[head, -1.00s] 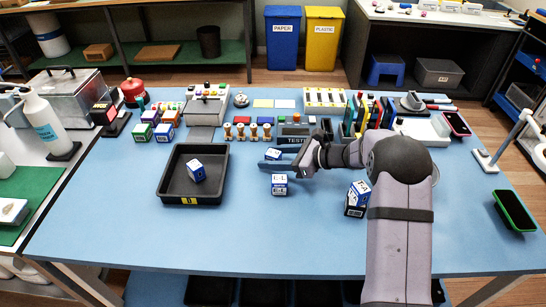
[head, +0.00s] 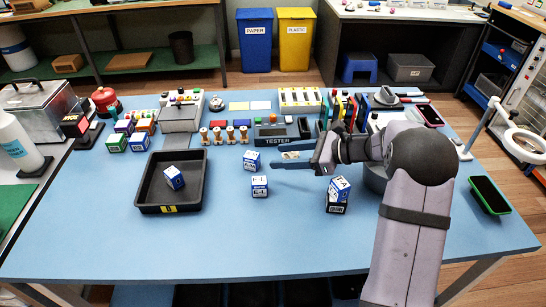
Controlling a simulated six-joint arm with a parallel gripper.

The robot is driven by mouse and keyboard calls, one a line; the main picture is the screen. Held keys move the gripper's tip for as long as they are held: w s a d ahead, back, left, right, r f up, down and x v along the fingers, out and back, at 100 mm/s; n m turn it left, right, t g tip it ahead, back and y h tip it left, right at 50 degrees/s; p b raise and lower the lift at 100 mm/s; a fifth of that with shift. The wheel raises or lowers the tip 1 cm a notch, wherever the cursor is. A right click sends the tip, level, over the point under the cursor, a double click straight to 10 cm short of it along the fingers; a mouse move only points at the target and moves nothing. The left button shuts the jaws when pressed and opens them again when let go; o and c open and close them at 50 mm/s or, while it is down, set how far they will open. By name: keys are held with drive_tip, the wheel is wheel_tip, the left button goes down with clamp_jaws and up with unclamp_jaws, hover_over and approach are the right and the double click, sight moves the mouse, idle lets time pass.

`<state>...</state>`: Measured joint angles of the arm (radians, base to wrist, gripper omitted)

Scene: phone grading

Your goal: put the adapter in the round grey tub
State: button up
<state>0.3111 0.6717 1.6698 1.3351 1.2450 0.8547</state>
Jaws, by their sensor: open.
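My gripper (head: 276,158) is open above the blue table, its fingers pointing left. A small blue-and-white box (head: 251,160) stands just left of the fingertips, apart from them. A second such box (head: 260,186) stands nearer the front. Another box (head: 338,188) sits tilted on top of a similar one (head: 335,208) near my forearm. A pale patch shows between the fingers; I cannot tell what it is. The round grey tub (head: 373,181) is mostly hidden behind my arm. I cannot pick out the adapter for certain.
A black tray (head: 150,205) at left holds one blue-and-white box (head: 174,177). A tester (head: 272,135), wooden pegs and racks line the back. A green-edged phone (head: 489,195) lies at right. The front of the table is clear.

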drive_tip(key=shift+s+d+r, duration=0.15)
drive_tip(key=shift+s+d, duration=0.05)
drive_tip(key=shift+d, duration=0.15)
drive_tip(key=shift+c, duration=0.3)
